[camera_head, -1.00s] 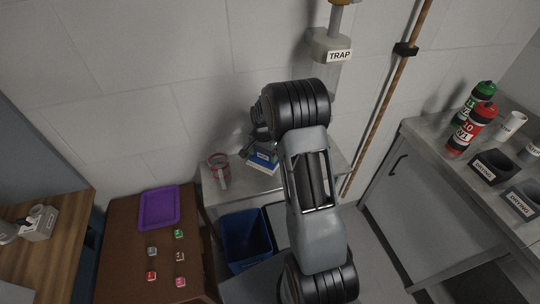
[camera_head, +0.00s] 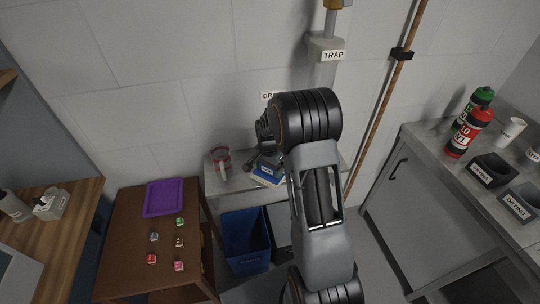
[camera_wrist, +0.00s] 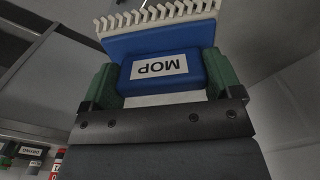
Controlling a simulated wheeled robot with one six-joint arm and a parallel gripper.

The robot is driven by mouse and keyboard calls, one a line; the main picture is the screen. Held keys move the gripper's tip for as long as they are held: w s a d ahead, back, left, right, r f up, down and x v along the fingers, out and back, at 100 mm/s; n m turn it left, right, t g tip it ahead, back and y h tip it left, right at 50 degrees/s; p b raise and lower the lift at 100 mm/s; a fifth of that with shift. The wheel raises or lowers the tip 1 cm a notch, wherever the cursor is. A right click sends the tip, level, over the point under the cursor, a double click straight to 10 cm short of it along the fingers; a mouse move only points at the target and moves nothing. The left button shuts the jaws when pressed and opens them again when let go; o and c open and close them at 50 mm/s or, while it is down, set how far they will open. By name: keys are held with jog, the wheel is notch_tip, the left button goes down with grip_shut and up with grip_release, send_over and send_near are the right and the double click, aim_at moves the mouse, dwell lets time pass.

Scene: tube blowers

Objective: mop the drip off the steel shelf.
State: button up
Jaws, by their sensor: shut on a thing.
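The mop is a blue block with a white "MOP" label and a pale fringe. It fills the middle of the wrist view (camera_wrist: 160,68) and shows small in the head view (camera_head: 267,174), over or on the steel shelf (camera_head: 232,183). My gripper (camera_wrist: 160,80) is shut on the mop, with a green finger pad on each side of it. In the head view my arm hides much of the gripper and the right part of the shelf. I cannot tell whether the fringe touches the shelf. I see no drip in either view.
A clear jar with a red rim (camera_head: 221,158) stands on the shelf left of the mop. A trap (camera_head: 327,47) hangs on the wall above. A blue bin (camera_head: 246,240) stands below. A brown table with a purple tray (camera_head: 171,197) is at left, a steel counter (camera_head: 425,150) at right.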

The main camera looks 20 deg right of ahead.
jog(key=shift+w+r+p, duration=0.1)
jog(key=shift+r+p, duration=2.1)
jog(key=shift+r, duration=1.95)
